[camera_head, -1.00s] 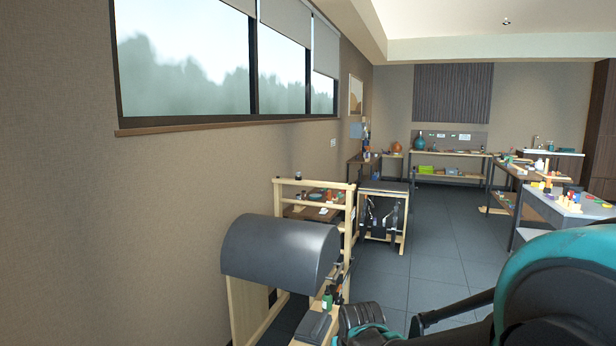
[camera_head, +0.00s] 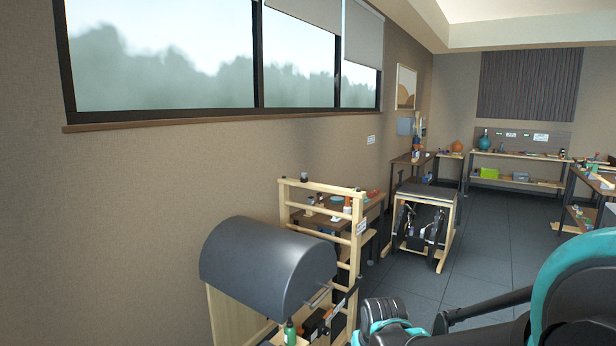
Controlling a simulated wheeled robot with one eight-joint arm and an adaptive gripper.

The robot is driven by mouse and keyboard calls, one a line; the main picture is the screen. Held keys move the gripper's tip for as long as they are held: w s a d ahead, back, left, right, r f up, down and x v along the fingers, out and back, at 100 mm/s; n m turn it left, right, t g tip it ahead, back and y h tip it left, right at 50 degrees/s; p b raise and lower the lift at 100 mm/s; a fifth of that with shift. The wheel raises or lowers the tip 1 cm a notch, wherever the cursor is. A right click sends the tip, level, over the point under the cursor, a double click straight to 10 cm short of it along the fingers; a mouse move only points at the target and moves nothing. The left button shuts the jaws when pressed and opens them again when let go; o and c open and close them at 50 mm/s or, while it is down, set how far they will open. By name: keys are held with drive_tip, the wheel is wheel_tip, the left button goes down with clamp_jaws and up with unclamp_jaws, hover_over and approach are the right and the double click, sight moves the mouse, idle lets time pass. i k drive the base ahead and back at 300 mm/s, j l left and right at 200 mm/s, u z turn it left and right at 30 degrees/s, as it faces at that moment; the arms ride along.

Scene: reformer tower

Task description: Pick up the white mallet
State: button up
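I cannot make out a white mallet in the head view. Small items, some of them white, lie on a wooden table (camera_head: 372,203) behind the ladder frame, too small to tell apart. My arm, dark with teal bands, fills the lower right corner. My gripper's fingers cannot be made out, so its state does not show.
A grey padded barrel (camera_head: 268,262) with a wooden ladder frame (camera_head: 320,187) stands close ahead by the left wall. A green bottle (camera_head: 290,332) stands at its foot. A black-topped wooden unit (camera_head: 425,222) stands beyond. Dark floor (camera_head: 490,248) is open to the right.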

sight(348, 209)
drive_tip(key=i+l+u, duration=0.1)
drive_tip(key=i+l, duration=0.2)
drive_tip(key=i, duration=0.25)
drive_tip(key=i+l+u, duration=0.1)
drive_tip(key=i+l, duration=0.25)
drive_tip(key=i, duration=0.2)
drive_tip(key=i+l+u, duration=0.1)
drive_tip(key=u, duration=0.25)
drive_tip(key=l+u, duration=0.2)
drive_tip(key=u, duration=0.15)
drive_tip(key=i+l+u, duration=0.15)
drive_tip(key=l+u, duration=0.15)
drive_tip(key=l, duration=0.55)
drive_tip(key=l+u, duration=0.3)
drive_tip(key=l, duration=0.6)
drive_tip(key=l+u, duration=0.1)
drive_tip(key=l, duration=2.95)
drive_tip(key=i, duration=0.05)
